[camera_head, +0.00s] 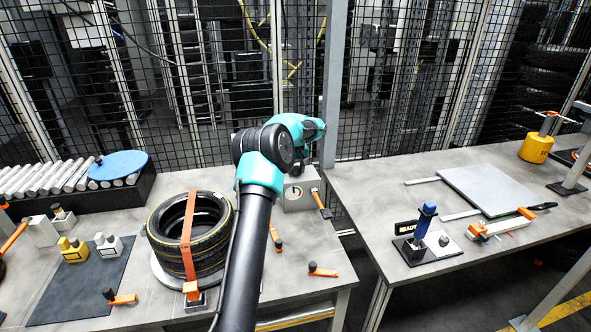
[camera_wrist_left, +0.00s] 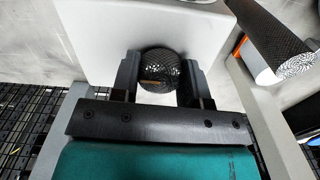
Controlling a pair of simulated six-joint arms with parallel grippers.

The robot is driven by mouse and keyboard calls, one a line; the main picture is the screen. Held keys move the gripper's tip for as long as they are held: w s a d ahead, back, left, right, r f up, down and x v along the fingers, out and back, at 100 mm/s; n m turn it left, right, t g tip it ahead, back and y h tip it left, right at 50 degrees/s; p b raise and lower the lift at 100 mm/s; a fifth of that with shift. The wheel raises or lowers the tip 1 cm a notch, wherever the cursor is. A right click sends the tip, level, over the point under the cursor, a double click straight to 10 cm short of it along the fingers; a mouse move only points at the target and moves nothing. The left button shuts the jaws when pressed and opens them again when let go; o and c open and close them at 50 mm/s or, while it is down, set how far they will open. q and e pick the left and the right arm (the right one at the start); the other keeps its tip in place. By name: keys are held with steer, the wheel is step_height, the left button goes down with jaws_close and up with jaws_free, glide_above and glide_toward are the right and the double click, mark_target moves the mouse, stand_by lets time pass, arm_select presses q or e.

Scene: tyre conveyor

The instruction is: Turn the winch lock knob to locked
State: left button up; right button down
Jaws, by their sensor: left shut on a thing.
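The winch (camera_head: 299,198) is a grey box with a round gauge on its front. It stands on the left bench near the bench's right edge. My left gripper (camera_head: 304,160) reaches down over its top, and my arm hides much of this area. In the left wrist view, the lock knob (camera_wrist_left: 158,65) is a dark knurled round knob with a small yellow-orange mark. My left gripper (camera_wrist_left: 159,78) is shut on it, one finger on each side. Which lock setting the mark shows cannot be told. My right gripper is not in view.
An orange-handled crank (camera_head: 320,203) sticks out at the winch's right side; its dark grip (camera_wrist_left: 272,38) is close in the wrist view. Strapped tyres (camera_head: 170,222) stand left of my arm. A gap separates the left bench from the right bench (camera_head: 370,190).

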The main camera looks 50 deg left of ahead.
mark_target(296, 168)
arm_select(q)
steer(key=shift+n, duration=0.4)
steer(key=o, duration=0.9)
step_height(296, 168, up, 18)
steer(key=shift+f, duration=0.25)
stand_by(0.3)
stand_by(0.4)
